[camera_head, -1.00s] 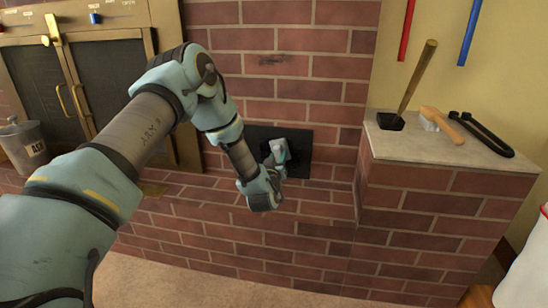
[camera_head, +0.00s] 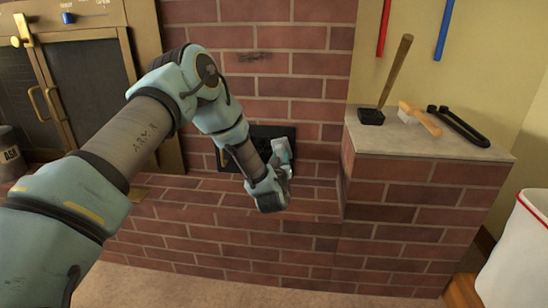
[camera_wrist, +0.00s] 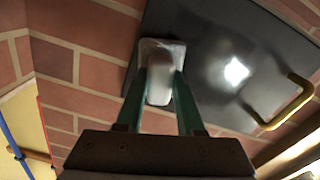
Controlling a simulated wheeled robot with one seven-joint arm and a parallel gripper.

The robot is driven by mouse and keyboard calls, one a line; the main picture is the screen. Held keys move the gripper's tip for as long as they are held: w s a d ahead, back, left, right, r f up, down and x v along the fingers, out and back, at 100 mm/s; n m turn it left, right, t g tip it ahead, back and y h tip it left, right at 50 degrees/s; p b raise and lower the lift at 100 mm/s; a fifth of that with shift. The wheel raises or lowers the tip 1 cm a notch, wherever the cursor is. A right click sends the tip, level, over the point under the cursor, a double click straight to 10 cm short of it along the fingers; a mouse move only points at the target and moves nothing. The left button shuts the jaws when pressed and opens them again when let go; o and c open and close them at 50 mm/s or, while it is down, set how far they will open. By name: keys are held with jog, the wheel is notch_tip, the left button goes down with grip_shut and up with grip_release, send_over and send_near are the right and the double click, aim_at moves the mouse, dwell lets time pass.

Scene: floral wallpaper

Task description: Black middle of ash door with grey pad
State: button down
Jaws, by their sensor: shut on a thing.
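The ash door (camera_head: 262,132) is a small black plate set low in the brick wall, partly hidden by my arm. In the wrist view the door (camera_wrist: 215,85) has a glossy highlight and a brass handle (camera_wrist: 288,104). My gripper (camera_head: 284,160) is at the door's right edge in the head view. In the wrist view my gripper (camera_wrist: 159,85) has its teal fingers shut on the grey pad (camera_wrist: 163,52). The pad overlaps the door's edge, away from the handle. I cannot tell whether it touches the door.
A brick ledge (camera_head: 425,143) juts out at right, carrying a black-headed, wooden-handled tool (camera_head: 390,85), a brush (camera_head: 420,118) and black tongs (camera_head: 460,126). A white bin with a red rim (camera_head: 518,255) stands at lower right. An ash bucket (camera_head: 9,155) is at far left.

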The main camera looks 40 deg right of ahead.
jog(key=shift+s+d, duration=0.35)
jog(key=p+v, duration=0.1)
jog(key=v, duration=0.5)
jog(key=shift+p, duration=0.3)
jog(key=shift+a, duration=0.1)
jog(key=v, duration=0.3)
jog(key=shift+p, duration=0.3)
jog(key=shift+f, duration=0.1)
